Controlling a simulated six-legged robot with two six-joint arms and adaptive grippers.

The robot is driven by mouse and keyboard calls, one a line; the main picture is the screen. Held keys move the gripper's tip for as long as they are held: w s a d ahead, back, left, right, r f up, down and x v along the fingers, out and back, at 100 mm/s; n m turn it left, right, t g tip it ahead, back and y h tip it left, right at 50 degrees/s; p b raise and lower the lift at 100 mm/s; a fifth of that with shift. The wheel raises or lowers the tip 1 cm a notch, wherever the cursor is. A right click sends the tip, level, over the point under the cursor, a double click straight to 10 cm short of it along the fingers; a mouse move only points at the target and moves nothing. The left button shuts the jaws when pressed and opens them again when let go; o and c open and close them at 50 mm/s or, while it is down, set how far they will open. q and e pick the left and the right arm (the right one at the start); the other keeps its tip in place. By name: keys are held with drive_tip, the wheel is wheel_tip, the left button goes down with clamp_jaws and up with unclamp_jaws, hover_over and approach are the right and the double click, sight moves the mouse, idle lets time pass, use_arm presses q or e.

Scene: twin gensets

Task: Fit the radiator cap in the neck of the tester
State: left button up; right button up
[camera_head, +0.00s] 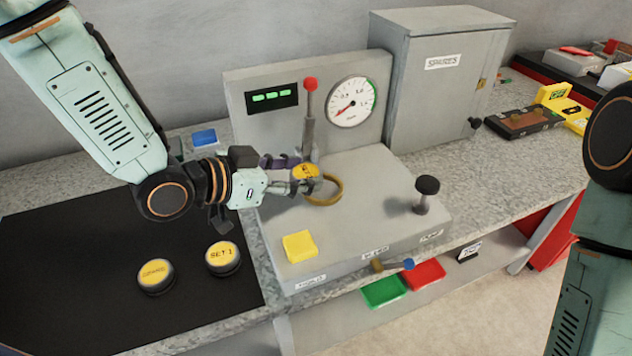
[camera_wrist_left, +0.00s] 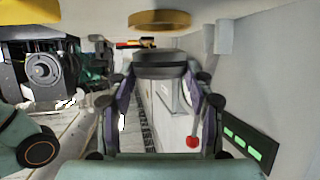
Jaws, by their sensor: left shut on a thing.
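My left gripper (camera_head: 292,176) is shut on a radiator cap (camera_head: 305,171) with a yellow top, above the deck of the grey tester (camera_head: 262,262). The neck of the tester shows as a brass ring (camera_head: 335,197), just to the right of the cap and partly hidden by the gripper. In the left wrist view the cap (camera_wrist_left: 160,65) is a dark disc between the fingertips of my left gripper (camera_wrist_left: 160,75). The brass ring (camera_wrist_left: 160,20) appears there apart from the cap. My right gripper is not in view.
A red-knobbed lever (camera_head: 310,100) stands close behind the left gripper. A black knob (camera_head: 427,190) rises at the deck's right. Two yellow-topped caps (camera_head: 155,275) (camera_head: 223,258) stand on the black mat (camera_head: 60,290). A grey spares cabinet (camera_head: 445,85) stands behind right.

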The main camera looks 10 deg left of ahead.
sight(315, 167)
use_arm(q)
drive_tip(key=shift+w+d+f, duration=0.1)
drive_tip(key=shift+w+d, duration=0.75)
drive_tip(key=shift+w, duration=0.2)
drive_tip(key=shift+w+d, duration=0.3)
drive_tip(key=shift+d, duration=0.1)
wheel_tip(315, 167, down, 3)
drive_tip(key=shift+a+r+b, duration=0.1)
drive_tip(key=shift+r+b, duration=0.05)
drive_tip(key=shift+b, duration=0.65)
drive_tip(key=shift+f, duration=0.4)
